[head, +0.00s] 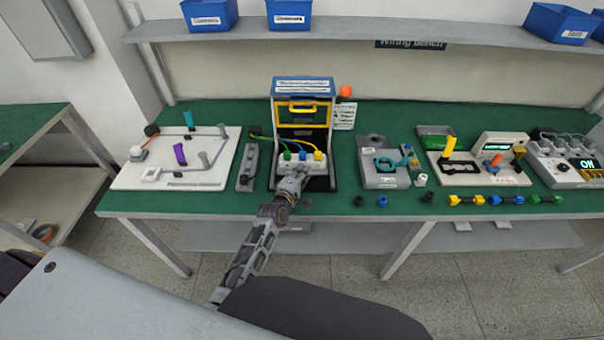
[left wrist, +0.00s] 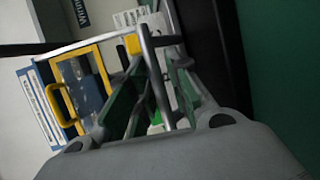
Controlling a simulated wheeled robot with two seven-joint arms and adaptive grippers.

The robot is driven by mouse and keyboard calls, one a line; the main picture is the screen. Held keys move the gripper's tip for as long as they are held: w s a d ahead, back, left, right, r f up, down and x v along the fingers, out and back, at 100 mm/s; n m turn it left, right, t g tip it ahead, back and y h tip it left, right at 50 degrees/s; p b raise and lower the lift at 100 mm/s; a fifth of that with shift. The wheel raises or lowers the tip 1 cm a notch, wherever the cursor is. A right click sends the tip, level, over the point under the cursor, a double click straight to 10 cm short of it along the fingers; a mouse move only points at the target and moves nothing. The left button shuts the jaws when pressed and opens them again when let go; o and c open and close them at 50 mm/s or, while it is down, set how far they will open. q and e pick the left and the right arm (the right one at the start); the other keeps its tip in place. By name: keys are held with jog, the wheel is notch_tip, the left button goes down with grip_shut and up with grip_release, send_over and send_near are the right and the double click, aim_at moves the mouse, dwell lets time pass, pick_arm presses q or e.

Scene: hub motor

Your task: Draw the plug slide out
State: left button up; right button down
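In the left wrist view, a grey metal handle bar (left wrist: 153,75) stands between the spread fingers of my left gripper (left wrist: 160,70). I see a gap between the fingers, and contact with the bar is unclear. Yellow and green plug parts show behind the bar. My right gripper is not in view.
A white board with a purple handle (head: 180,154) lies left on the green bench (head: 240,202). A grey fixture (head: 381,180) and a panel with a display (head: 500,147) stand to the right. Several coloured connectors line the front edge. Blue bins sit on the shelf (head: 385,32) above.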

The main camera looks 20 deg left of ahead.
pick_arm(q)
jog(key=shift+s, duration=0.1)
dwell(0.3)
jog(key=shift+v, duration=5.95)
jog(key=shift+d, duration=0.1)
